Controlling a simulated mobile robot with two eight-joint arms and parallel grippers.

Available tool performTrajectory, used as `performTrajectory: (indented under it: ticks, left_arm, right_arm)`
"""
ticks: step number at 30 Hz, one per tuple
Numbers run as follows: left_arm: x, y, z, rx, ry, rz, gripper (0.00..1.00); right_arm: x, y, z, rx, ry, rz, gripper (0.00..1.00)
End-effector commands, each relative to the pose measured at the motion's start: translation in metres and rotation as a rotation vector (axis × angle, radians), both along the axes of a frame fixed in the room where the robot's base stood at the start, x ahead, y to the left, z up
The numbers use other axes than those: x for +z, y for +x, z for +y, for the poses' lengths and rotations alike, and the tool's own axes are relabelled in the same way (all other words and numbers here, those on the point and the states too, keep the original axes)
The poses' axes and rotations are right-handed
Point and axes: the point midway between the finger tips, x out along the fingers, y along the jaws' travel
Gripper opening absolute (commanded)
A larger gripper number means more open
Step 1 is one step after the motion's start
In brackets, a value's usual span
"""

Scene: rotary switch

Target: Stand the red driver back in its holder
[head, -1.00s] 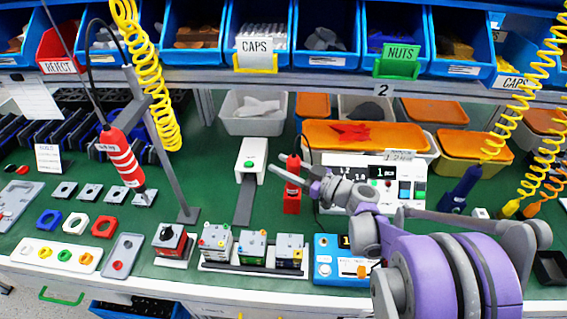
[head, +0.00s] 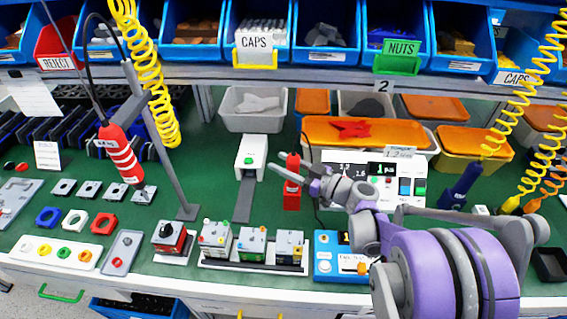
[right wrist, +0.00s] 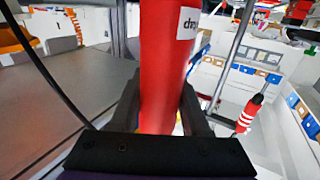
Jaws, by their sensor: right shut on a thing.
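The red driver (head: 292,162) is upright near the middle of the bench in the head view. My right gripper (head: 289,177) reaches in from the right and is shut around it. In the right wrist view the driver's red body (right wrist: 163,70), with a white label, stands between the two dark fingers (right wrist: 160,110). A red holder block (head: 292,201) is directly below the driver. The fingers cover part of the join, so I cannot tell whether the driver's lower end is inside the holder. My left gripper is not in view.
A red-and-white striped tool (head: 121,153) hangs at the left by a grey post (head: 165,150). A white tester with a display (head: 375,180) stands close behind my right wrist. A blue box (head: 340,262) and several small switch units (head: 251,244) line the front.

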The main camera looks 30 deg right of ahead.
Motion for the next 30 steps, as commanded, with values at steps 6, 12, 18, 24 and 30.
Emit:
performTrajectory:
  ticks: [6, 12, 18, 24, 30]
  left_arm:
    - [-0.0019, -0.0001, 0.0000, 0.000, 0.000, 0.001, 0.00]
    - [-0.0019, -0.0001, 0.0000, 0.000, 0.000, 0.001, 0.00]
    - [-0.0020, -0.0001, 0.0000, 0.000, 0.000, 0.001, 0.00]
    - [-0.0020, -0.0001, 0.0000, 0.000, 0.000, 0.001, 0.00]
    - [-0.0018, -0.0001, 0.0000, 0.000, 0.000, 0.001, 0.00]
  right_arm:
    - [-0.0027, 0.0000, 0.0000, 0.000, 0.001, -0.001, 0.00]
    - [-0.0029, 0.0000, 0.0000, 0.000, 0.001, -0.001, 0.48]
    - [-0.0030, 0.0000, 0.0000, 0.000, 0.000, 0.000, 0.81]
    - [-0.0030, 0.0000, 0.0000, 0.000, 0.000, 0.000, 0.81]
    - [-0.0034, -0.0082, -0.0058, -0.002, -0.001, 0.000, 0.81]
